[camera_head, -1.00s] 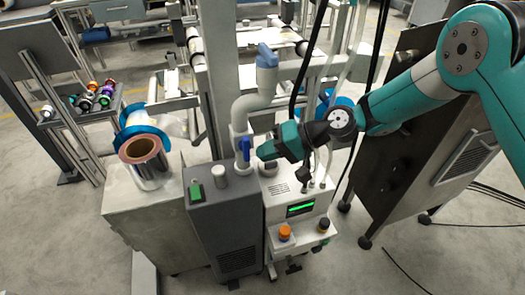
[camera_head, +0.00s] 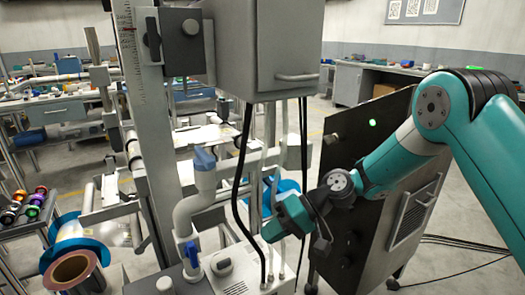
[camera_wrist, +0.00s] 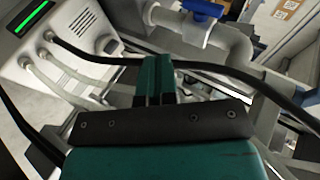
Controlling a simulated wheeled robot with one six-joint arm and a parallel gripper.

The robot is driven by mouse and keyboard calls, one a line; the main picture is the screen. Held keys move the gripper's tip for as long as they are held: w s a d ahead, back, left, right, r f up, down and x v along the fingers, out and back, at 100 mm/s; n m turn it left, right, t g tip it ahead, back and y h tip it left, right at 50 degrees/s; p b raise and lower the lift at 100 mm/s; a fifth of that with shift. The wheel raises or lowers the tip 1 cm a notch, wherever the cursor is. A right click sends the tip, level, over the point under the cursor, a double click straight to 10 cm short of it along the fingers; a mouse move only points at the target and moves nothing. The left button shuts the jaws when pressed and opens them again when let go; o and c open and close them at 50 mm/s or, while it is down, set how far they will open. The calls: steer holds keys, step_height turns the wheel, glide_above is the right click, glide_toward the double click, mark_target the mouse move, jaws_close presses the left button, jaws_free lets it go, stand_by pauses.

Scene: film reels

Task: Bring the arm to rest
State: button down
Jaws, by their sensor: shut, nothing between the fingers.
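My gripper (camera_head: 272,235) is at the end of my teal arm, which reaches in from the right in the head view. It hangs beside black cables and grey hoses, just right of the grey pipe with blue valve handles. In the wrist view the teal gripper (camera_wrist: 155,75) points away from the camera, its fingers together with nothing held. The white machine with a green display (camera_wrist: 33,16) lies at the upper left there. Whether the gripper touches a cable I cannot tell.
A grey pipe (camera_head: 190,207) with a blue handle (camera_head: 204,159) stands left of my gripper. Black cables (camera_head: 245,175) hang from a grey box (camera_head: 262,45). A dark cabinet (camera_head: 375,160) stands behind my arm. A film reel (camera_head: 72,268) is at the lower left. Open floor lies at right.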

steer(key=s+d+r+n+t+h, duration=0.1)
steer(key=s+d+r+h, duration=0.25)
steer(key=s+r, duration=0.4)
steer(key=s+d+r+n+t+h, duration=0.1)
steer(key=s+d+r+h, duration=0.1)
steer(key=s+d+r, duration=0.4)
steer(key=s+d+r+h, duration=0.1)
steer(key=s+d, duration=0.1)
steer(key=s, duration=0.4)
steer(key=s+d+r+h, duration=0.1)
steer(key=s+d+r, duration=0.1)
steer(key=s, duration=0.3)
step_height(320, 180, up, 13)
steer(key=p, duration=1.3)
steer(key=shift+w+f+t+p, duration=0.15)
steer(key=shift+w+t+p, duration=0.05)
steer(key=shift+t+p, duration=0.1)
steer(key=shift+y, duration=0.25)
steer(key=shift+a, duration=0.15)
